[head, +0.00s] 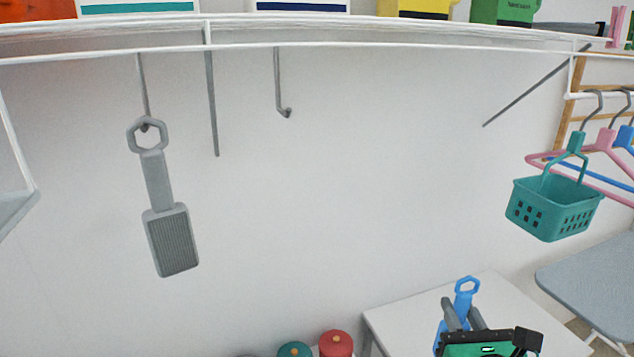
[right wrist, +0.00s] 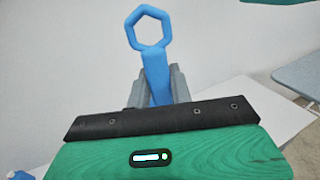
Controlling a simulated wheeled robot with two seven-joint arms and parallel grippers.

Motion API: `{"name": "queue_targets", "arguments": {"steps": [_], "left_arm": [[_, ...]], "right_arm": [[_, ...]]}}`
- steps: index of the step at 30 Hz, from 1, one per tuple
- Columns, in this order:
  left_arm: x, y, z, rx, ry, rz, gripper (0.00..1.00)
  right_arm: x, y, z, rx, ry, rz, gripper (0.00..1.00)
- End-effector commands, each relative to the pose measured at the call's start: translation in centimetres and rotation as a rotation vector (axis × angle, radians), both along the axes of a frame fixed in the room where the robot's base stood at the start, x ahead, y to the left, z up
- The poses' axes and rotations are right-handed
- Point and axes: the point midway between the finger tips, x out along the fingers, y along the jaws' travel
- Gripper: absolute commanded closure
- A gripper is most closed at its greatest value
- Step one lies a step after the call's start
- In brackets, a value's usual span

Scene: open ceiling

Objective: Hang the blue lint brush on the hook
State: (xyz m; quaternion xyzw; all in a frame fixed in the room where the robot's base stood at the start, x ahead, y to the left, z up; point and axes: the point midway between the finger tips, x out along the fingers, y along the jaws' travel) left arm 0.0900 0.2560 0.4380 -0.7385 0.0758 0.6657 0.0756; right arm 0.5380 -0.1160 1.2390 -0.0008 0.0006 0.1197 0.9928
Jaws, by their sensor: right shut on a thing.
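The blue lint brush (head: 466,287) is in my right gripper (head: 463,317) at the lower right of the head view. Its hexagonal ring points up, and its lower part is mostly hidden by the gripper. In the right wrist view the blue brush (right wrist: 155,68) stands upright between the grey fingers of the right gripper (right wrist: 157,88). An empty hook (head: 284,112) hangs from the white wire shelf at upper middle. It is well above and left of the brush, apart from it. A grey lint brush (head: 172,240) hangs by its ring on another hook (head: 143,90). My left gripper is not visible.
A white wire shelf (head: 350,47) with boxes spans the top. A teal basket (head: 553,208) and hangers (head: 607,142) hang at right. A white table (head: 400,312) and an ironing board (head: 597,280) stand below.

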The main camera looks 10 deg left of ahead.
Motion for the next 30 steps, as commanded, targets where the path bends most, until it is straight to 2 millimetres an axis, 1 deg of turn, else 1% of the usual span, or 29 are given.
{"name": "queue_targets", "arguments": {"steps": [1,9,17,23,26,30], "left_arm": [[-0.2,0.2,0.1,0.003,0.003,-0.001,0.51],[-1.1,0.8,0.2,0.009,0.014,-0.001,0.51],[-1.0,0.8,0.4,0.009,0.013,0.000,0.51],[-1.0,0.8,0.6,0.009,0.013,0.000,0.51],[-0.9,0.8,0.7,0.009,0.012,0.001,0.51],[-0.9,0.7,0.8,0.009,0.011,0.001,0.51]], "right_arm": [[0.2,0.6,1.5,-0.001,-0.009,0.021,1.00],[0.5,4.0,7.3,-0.002,-0.008,0.138,1.00],[-0.4,7.6,12.8,-0.002,-0.008,0.269,1.00],[-1.9,10.5,17.1,-0.004,-0.009,0.377,1.00],[-3.1,12.1,19.2,-0.003,-0.008,0.434,1.00],[-5.1,14.3,22.1,-0.003,-0.008,0.515,1.00]]}}
